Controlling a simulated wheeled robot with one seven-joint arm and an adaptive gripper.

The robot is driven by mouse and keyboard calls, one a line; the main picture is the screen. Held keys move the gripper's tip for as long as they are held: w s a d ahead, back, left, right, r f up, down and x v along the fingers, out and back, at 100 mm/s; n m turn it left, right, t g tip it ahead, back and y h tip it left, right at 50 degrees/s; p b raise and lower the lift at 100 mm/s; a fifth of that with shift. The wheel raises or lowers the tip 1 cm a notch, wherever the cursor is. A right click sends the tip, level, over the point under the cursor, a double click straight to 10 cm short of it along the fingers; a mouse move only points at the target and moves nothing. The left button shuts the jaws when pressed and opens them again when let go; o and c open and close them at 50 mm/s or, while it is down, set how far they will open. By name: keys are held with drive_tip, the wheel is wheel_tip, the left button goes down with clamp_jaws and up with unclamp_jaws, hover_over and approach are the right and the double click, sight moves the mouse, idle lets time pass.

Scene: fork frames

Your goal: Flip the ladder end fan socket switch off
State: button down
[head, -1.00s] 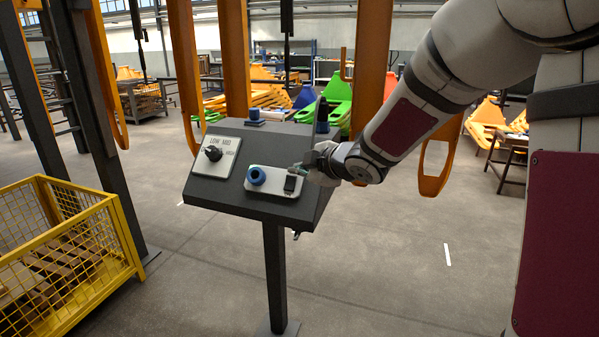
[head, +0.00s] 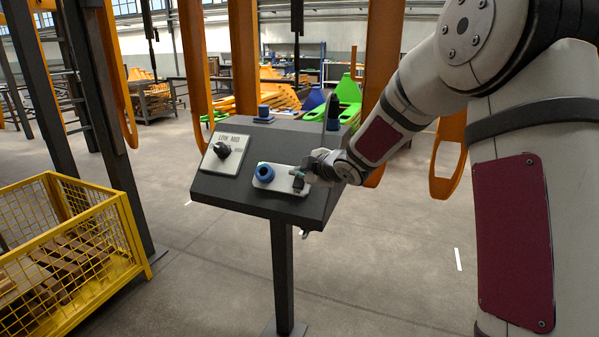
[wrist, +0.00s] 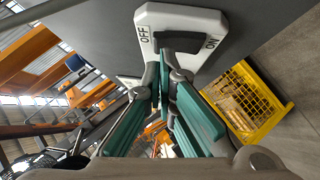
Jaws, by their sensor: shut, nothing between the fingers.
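The socket plate (head: 280,178) is a pale plate on the sloped face of a dark control box. It carries a blue round socket (head: 264,173) on its left and a dark rocker switch (head: 298,185) on its right. In the wrist view the white plate (wrist: 205,22) reads OFF on the left and ON on the right, with the dark rocker (wrist: 178,42) between. My gripper (head: 302,173) is shut and empty, its tips at the rocker and partly covering it. In the wrist view its teal fingers (wrist: 165,72) point at the rocker. Contact and the rocker's tilt cannot be told.
A knob plate (head: 224,153) marked LOW and MID sits left of the socket. Blue fittings stand behind, at the box's top (head: 263,113) and right. A yellow mesh crate (head: 70,250) stands at lower left. Floor right of the post (head: 283,270) is clear.

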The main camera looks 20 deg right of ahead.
drive_tip(key=shift+w+d+r+g+p, duration=0.1)
drive_tip(key=shift+w+d+g+p, duration=0.15)
drive_tip(key=shift+p, duration=1.5)
drive_tip(key=shift+f, duration=0.25)
drive_tip(key=shift+a, duration=0.1)
drive_tip(key=shift+s+a+f+b, duration=0.35)
drive_tip(key=shift+s+b, duration=0.15)
drive_tip(key=shift+b, duration=0.25)
